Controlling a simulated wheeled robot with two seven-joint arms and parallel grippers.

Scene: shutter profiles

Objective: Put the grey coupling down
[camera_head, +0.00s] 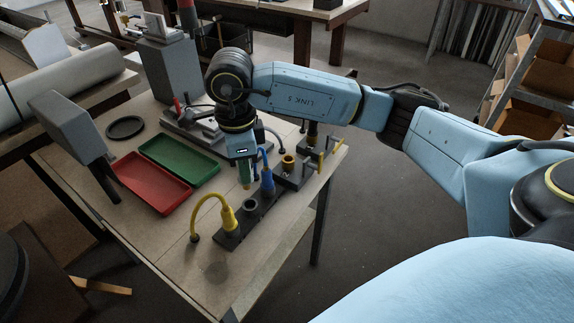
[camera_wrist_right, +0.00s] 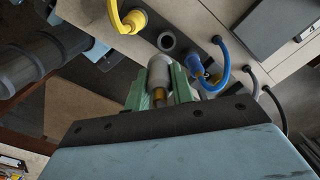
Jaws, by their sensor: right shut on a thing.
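My right gripper (camera_head: 244,182) hangs over the table between the yellow and blue connectors. In the right wrist view, its green fingers (camera_wrist_right: 161,92) are shut on the grey coupling (camera_wrist_right: 158,70), a light grey cylinder with a brass-coloured end. In the head view I cannot make out the coupling at the fingertips. A dark strip (camera_head: 229,240) below carries a yellow connector (camera_head: 229,219), an empty-looking grey ring (camera_head: 250,205) and a blue connector (camera_head: 267,182). The ring also shows in the right wrist view (camera_wrist_right: 167,41), beyond the coupling and apart from it. My left gripper is out of view.
A red tray (camera_head: 150,184) and a green tray (camera_head: 180,160) lie left of the gripper. A black ring (camera_head: 125,127) lies behind them. Yellow and blue cables arch beside the strip. Another block with a brass-coloured ring (camera_head: 288,161) stands to the right. The front table corner is clear.

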